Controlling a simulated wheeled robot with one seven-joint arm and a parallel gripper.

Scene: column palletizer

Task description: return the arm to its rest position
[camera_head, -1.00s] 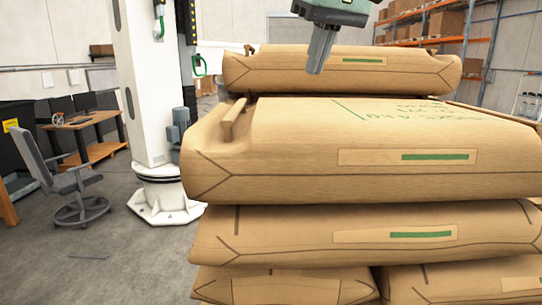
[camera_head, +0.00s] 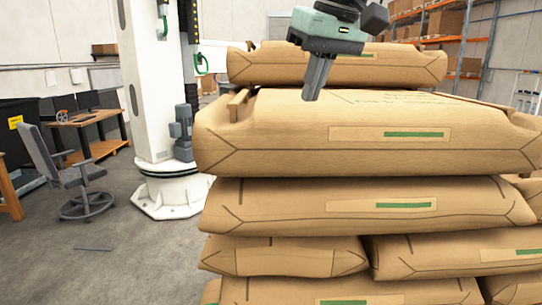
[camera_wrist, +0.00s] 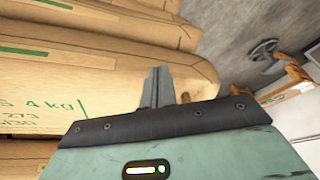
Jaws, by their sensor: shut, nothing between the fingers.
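My gripper (camera_head: 312,98) hangs from the top of the head view, in front of and above the stacked brown sacks. Its fingers are shut with nothing between them and point down. The fingers also show in the wrist view (camera_wrist: 158,88), beside a sack with printed green text (camera_wrist: 60,88). A large brown sack (camera_head: 300,120) lies on top of the near stack, just below the fingertips in the head view. I cannot tell the exact gap between fingers and sack.
A white column (camera_head: 155,90) on a round base stands left of the sacks. An office chair (camera_head: 75,180) and a wooden desk (camera_head: 90,132) are at the left. Orange shelving (camera_head: 465,45) holds boxes at the back right. Grey floor (camera_head: 120,260) is open at lower left.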

